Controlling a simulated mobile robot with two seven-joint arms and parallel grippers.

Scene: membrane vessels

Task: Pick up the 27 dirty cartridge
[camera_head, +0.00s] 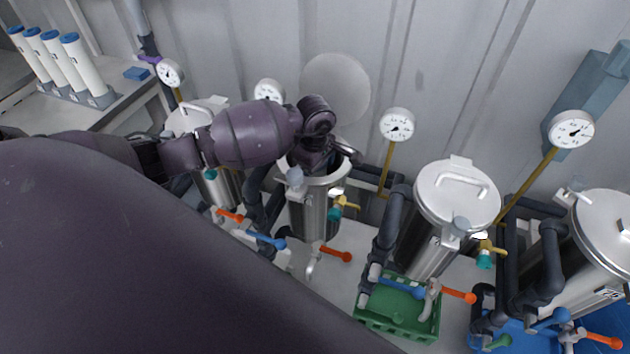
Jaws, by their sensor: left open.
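My left arm reaches in from the left, and my left gripper (314,160) is over the mouth of an open steel vessel (314,212) in the middle. The gripper points down into the mouth and is open; its fingertips are mostly hidden. I cannot make out a dirty cartridge in the vessel, since the gripper and rim cover the inside. A pale round disc (335,88), perhaps the raised lid, shows behind the vessel. My right gripper is not in view.
Closed vessels (457,196) stand on the right, with gauges (397,125), pipes and coloured valve handles (336,254) around them. A green crate (398,312) sits low in front. White cylinders with blue caps (80,68) stand on a bench at the left.

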